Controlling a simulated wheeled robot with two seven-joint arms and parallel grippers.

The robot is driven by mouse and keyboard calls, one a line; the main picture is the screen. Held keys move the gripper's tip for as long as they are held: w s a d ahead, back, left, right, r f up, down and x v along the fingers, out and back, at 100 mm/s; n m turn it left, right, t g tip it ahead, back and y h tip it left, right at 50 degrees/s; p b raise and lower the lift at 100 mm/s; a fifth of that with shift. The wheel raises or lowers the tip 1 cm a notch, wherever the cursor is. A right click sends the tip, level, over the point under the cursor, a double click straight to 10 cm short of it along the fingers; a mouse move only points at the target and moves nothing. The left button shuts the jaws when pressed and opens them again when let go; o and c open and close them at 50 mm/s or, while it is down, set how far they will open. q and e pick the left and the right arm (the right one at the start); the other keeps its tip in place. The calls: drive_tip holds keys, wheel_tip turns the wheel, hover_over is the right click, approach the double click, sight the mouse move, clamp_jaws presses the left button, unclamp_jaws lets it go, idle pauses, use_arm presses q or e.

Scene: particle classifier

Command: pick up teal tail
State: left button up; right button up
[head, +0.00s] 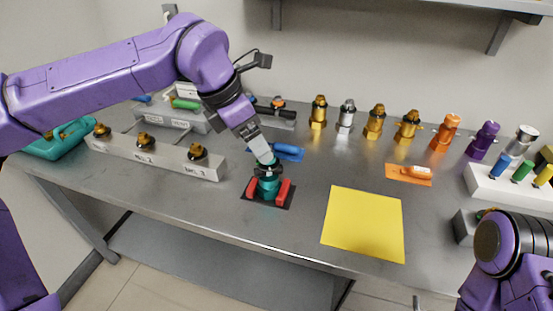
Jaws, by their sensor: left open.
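The teal tail (267,187) stands on a small dark mat (249,195) near the front middle of the table. My left gripper (269,190) reaches down over it from above. The top of the teal piece is partly hidden by the gripper. My right arm shows at the lower right, but its gripper is not visible.
A yellow sheet (363,224) lies right of the mat. A blue piece (290,153) lies behind my left gripper. An orange piece lies on an orange mat (394,176). Several metallic fittings (375,122) stand along the back. A grey rack (165,160) stands left, a white rack (508,193) right.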

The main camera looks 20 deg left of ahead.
sight(271, 164)
use_arm(q)
drive_tip(key=x, duration=0.6)
drive_tip(key=w+x, duration=0.1)
drive_tip(key=x, duration=0.3)
drive_tip(key=shift+a+r, duration=0.1)
clamp_jaws()
